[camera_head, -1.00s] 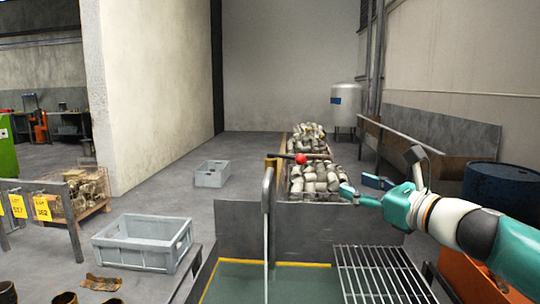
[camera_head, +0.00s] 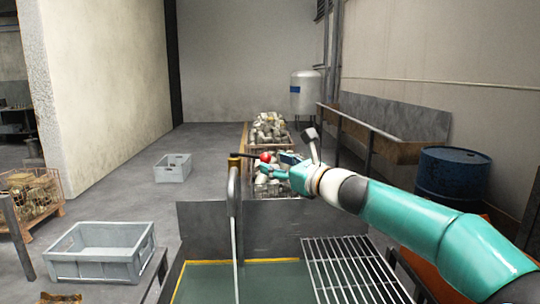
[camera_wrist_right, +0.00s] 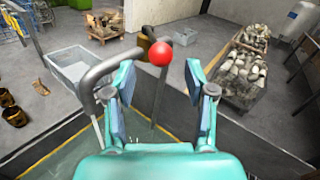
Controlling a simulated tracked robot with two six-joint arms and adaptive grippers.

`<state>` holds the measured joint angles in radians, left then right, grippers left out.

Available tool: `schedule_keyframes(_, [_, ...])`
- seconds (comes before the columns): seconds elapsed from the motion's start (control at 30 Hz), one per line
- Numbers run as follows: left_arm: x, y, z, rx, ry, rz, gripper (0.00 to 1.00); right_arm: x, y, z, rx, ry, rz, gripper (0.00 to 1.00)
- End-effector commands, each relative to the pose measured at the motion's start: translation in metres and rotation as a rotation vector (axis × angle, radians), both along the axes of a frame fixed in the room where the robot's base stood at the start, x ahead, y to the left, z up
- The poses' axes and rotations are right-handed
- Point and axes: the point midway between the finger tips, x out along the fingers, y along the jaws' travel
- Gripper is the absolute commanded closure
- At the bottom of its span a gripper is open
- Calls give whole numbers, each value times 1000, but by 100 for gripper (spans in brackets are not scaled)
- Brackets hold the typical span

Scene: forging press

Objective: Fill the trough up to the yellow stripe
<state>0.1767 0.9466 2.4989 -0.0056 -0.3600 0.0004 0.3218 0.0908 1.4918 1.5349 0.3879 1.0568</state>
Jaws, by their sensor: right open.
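The trough (camera_head: 205,283) is at the bottom of the head view, with a green interior and a yellow stripe (camera_head: 178,283) along its inside edges. A grey curved pipe (camera_head: 233,190) stands over it; a thin pale line hangs below, and I cannot tell if it is water. A dark lever with a red ball (camera_head: 265,157) sticks out right at the pipe's top. My right gripper (camera_head: 277,163) is open beside the ball. In the right wrist view the red ball (camera_wrist_right: 160,53) appears between the fingertips (camera_wrist_right: 159,70); contact is unclear. My left gripper is not in view.
A metal grating (camera_head: 350,270) lies right of the trough's green area. Behind the grey back plate (camera_head: 290,225) stand crates of metal parts (camera_head: 268,128). A grey bin (camera_head: 100,250) is at left, a smaller one (camera_head: 173,168) farther back. A blue drum (camera_head: 452,175) stands right.

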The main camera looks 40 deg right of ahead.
Motion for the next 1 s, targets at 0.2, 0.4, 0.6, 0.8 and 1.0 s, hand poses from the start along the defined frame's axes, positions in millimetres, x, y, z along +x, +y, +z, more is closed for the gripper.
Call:
schedule_keyframes(0.2, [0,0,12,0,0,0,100,34,3,1,2,1,1,45])
schedule_keyframes(0.4, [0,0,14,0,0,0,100,45,3,0,1,0,0,45])
schedule_keyframes(0.6, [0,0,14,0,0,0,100,46,4,0,1,0,0,45])
schedule_keyframes(0.8, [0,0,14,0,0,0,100,46,4,0,1,0,0,67])
schedule_keyframes(1.0, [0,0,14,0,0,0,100,46,4,0,1,0,1,100])
